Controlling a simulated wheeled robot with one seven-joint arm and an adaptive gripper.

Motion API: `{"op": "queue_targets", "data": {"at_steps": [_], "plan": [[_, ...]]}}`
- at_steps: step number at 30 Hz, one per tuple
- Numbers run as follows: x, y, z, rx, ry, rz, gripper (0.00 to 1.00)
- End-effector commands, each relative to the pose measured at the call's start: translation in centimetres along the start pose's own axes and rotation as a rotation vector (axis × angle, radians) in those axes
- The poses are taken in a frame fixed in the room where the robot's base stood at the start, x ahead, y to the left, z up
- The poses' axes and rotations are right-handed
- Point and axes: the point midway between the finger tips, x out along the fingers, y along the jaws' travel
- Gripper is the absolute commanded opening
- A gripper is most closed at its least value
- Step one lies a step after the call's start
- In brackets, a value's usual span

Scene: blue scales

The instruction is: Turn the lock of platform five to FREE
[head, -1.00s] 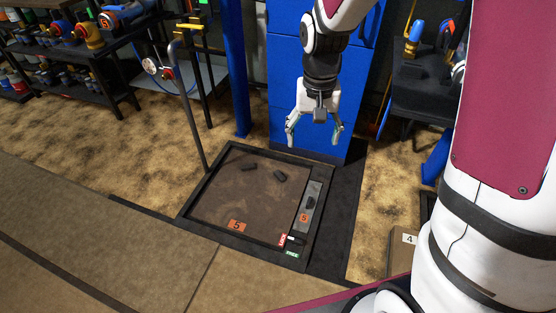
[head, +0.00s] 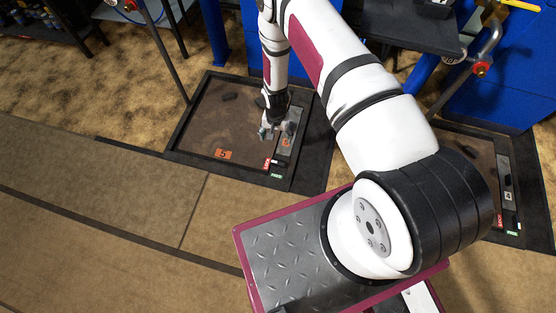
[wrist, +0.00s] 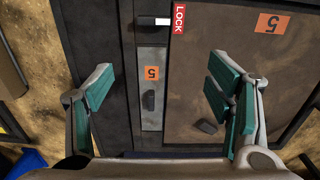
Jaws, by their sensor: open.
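Platform five (head: 215,115) is a brown plate in a dark frame, with an orange 5 label (head: 223,154). Its grey side strip (wrist: 152,60) carries another 5 label (wrist: 152,73) and a small black handle (wrist: 149,100). At the strip's end are the red LOCK label (head: 267,163) and green FREE label (head: 277,176). In the wrist view, the black lock lever (wrist: 146,20) has a pale tip beside the LOCK label (wrist: 179,19); FREE is out of that view. My gripper (wrist: 160,65) is open and empty above the strip, its fingers either side; the head view shows it low there (head: 272,132).
Another platform (head: 470,160) with its own LOCK and FREE labels lies to the right, partly behind my arm. A post (head: 165,50) stands at platform five's far left corner. Blue cabinets and dark benches are behind. The floor in front is clear.

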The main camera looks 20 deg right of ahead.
Motion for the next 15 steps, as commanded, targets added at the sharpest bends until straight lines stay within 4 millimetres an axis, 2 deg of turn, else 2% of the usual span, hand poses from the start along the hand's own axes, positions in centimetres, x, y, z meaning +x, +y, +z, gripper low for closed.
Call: {"op": "queue_targets", "data": {"at_steps": [1,3,11,15], "plan": [[1.4,0.5,0.8,0.008,-0.005,0.002,0.74],[2.8,0.8,1.4,0.018,-0.005,0.000,0.74],[5.2,1.2,2.1,0.031,-0.004,-0.002,0.74],[7.4,1.3,2.1,0.031,-0.004,-0.002,0.74]]}}
